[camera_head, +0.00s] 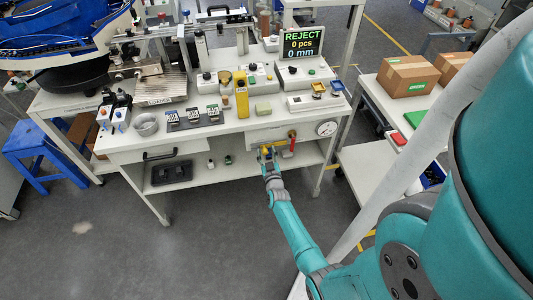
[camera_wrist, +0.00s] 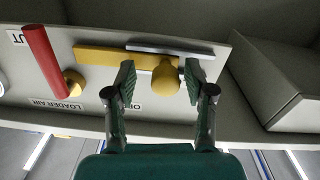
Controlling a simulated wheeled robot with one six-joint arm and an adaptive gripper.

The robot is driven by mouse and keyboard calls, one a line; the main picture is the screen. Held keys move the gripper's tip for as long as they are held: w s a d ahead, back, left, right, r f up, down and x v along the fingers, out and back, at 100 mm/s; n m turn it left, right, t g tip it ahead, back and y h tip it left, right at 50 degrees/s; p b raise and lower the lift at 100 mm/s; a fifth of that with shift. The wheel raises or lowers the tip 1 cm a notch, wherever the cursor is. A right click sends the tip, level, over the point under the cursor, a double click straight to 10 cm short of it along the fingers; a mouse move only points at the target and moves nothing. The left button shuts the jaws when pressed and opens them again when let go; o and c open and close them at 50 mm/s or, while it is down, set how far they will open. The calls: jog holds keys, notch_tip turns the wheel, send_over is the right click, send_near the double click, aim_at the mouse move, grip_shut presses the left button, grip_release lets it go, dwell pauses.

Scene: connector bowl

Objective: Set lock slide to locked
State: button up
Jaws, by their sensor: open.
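A yellow knob (camera_wrist: 166,80) sits at the panel under the bench top, and I take it to be part of the lock slide. A yellow bar (camera_wrist: 105,57) runs beside it, with a thin grey metal strip (camera_wrist: 170,49) along the panel. My gripper (camera_wrist: 159,77) is open, with one finger on each side of the knob. I cannot tell whether either finger touches it. In the head view my gripper (camera_head: 267,154) is at the panel below the bench's front edge and partly hides the slide. The slide's lock state cannot be read.
A red lever (camera_wrist: 43,58) with a brass-coloured end stands left of the slide in the wrist view, above a "LOADER AIR" label. A grey box-like body (camera_wrist: 275,85) is on the right. In the head view, a round gauge (camera_head: 326,128) is right of the panel and a drawer (camera_head: 160,154) is left.

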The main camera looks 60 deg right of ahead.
jog(key=shift+a, duration=0.15)
jog(key=v, duration=1.1)
jog(key=shift+s+a, duration=0.25)
jog(key=shift+s, duration=0.1)
jog(key=s+a+r+n+t+y, duration=0.1)
jog(key=s+a+r+y, duration=0.15)
jog(key=a, duration=0.55)
jog(key=s+a+r+n+t+y, duration=0.15)
jog(key=s+a, duration=0.25)
jog(key=a, duration=0.4)
jog(key=s+a+r+n+t+y, duration=0.1)
jog(key=s+a+r+n+y, duration=0.15)
jog(key=a, duration=0.55)
jog(key=s+a+r+n+y, duration=0.1)
jog(key=s+a+r+y, duration=0.2)
jog(key=r, duration=0.6)
jog(key=s+a+r+n+y, duration=0.2)
jog(key=s+a+r+y, duration=0.2)
jog(key=s+a+r, duration=0.4)
jog(key=s+r, duration=0.1)
jog(key=s, duration=0.1)
jog(key=shift+s+a+r, duration=0.2)
jog(key=shift+s+r, duration=0.15)
jog(key=shift+y, duration=0.25)
